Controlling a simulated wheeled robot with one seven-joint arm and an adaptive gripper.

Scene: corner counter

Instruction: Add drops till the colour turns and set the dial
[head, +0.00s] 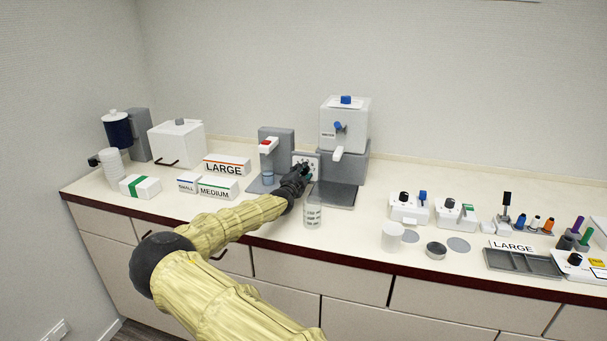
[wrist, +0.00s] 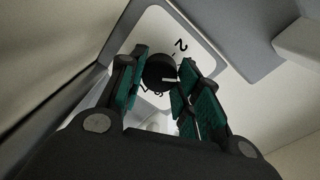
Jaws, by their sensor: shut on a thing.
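A black dial knob (wrist: 159,73) with a white pointer line sits on a white numbered plate (wrist: 185,30) in the wrist view. The plate (head: 306,158) also shows in the head view, beside the grey dispenser. My gripper (wrist: 165,68) has its green-padded fingers on either side of the knob and is shut on it. In the head view my gripper (head: 302,172) hides the knob. The grey dispenser (head: 276,143) has a red-topped white head. A small cup with bluish liquid (head: 268,178) stands under that head. Most dial numbers are hidden; a 2 shows.
A clear marked beaker (head: 312,212) stands just right of my wrist, near the counter's front. A white tank (head: 345,117) with a blue tap stands behind on the right. LARGE (head: 227,166) and MEDIUM (head: 218,189) boxes lie left. Small devices and a grey tray (head: 522,263) fill the right.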

